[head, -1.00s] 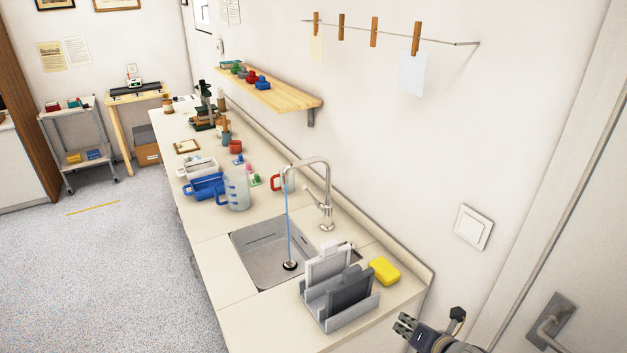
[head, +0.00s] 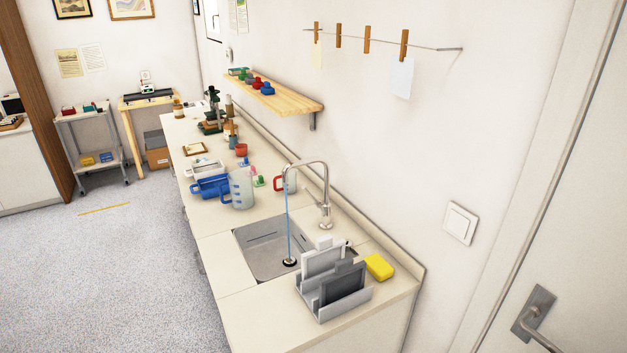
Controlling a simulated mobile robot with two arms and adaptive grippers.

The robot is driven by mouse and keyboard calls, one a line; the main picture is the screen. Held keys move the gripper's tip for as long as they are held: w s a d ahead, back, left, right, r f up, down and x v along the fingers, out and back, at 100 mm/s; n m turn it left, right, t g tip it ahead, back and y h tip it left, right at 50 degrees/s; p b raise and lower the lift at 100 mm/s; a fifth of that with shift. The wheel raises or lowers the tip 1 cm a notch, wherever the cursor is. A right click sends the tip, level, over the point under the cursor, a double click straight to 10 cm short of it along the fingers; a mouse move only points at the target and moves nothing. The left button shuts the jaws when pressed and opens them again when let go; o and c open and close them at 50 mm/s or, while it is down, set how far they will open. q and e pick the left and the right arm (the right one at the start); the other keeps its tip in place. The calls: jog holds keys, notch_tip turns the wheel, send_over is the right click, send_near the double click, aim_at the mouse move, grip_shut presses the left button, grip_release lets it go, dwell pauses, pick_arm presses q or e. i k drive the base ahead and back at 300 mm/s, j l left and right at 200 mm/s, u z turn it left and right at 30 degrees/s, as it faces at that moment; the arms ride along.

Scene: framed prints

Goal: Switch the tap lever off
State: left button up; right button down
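A chrome tap (head: 325,205) with an arched spout stands at the back edge of a steel sink (head: 262,262). A thin blue stream of water (head: 287,225) runs from the spout down to the dark drain (head: 289,262). The tap's lever is too small to make out clearly against the tap body. Neither of my grippers is in view.
A grey rack (head: 330,305) with upright plates stands in front of the sink, with a yellow sponge (head: 379,266) to its right. Open floor (head: 120,270) lies left; a door handle (head: 532,318) is right.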

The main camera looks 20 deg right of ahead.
aim_at(316, 201)
jog(key=z, duration=0.3)
jog(key=i+j+z, duration=0.2)
jog(key=j, duration=0.15)
jog(key=i+j+z, duration=0.2)
jog(key=j, duration=0.15)
jog(key=i+j+z, duration=0.25)
jog(key=j, duration=0.15)
jog(key=j+z, duration=0.2)
jog(key=j, duration=0.2)
jog(key=i+j, duration=0.1)
jog(key=j, duration=0.25)
jog(key=i+j, duration=0.15)
jog(key=j, duration=0.2)
jog(key=i+j, duration=0.1)
jog(key=j, duration=0.25)
jog(key=i+j, duration=0.1)
jog(key=j, duration=0.25)
jog(key=i+j, duration=0.1)
jog(key=j, duration=0.25)
